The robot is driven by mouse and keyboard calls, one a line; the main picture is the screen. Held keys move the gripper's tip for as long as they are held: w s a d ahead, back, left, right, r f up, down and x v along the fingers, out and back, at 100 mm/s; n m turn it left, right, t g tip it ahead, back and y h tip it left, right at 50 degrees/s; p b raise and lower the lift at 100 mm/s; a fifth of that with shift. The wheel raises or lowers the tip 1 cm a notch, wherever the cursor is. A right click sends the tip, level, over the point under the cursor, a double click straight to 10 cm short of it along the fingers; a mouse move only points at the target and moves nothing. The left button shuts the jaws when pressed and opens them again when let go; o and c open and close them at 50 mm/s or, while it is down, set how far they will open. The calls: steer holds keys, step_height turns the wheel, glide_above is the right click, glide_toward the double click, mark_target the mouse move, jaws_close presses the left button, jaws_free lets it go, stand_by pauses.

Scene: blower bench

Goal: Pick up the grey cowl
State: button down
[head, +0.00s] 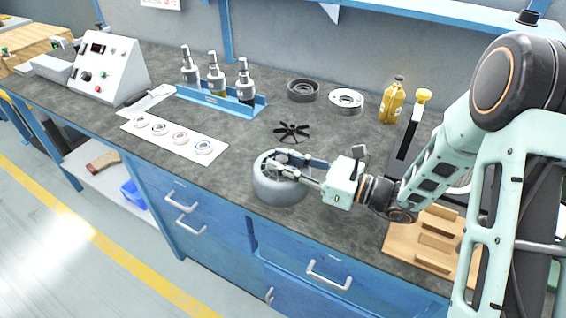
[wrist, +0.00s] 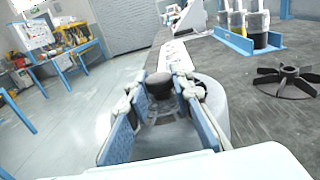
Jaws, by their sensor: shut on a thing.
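The grey cowl (head: 280,189) is a round, smooth, open-topped ring near the front edge of the bench, in the middle of the head view. My gripper (head: 279,164) reaches it from the right and is shut on it at its upper part. In the wrist view the cowl (wrist: 214,108) shows as a pale curved wall behind the right finger. My gripper (wrist: 160,98) has its blue-padded fingers on either side of a dark round piece. Its fingers hide part of the cowl. I cannot tell whether the cowl touches the bench.
A black fan wheel (head: 291,132) lies just behind the cowl. Two round housings (head: 303,90) (head: 346,101) and a yellow bottle (head: 392,101) stand farther back. A wooden tray (head: 404,238) lies right, under my arm.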

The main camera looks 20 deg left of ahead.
step_height(320, 180, up, 3)
steer(key=shift+f+p, duration=0.2)
steer(key=shift+p, duration=0.6)
steer(key=s+d+r+p, duration=0.7)
steer(key=s+r+p, duration=0.2)
steer(key=s+p, duration=0.3)
steer(key=shift+r+p, duration=0.4)
steer(key=shift+p, duration=0.25)
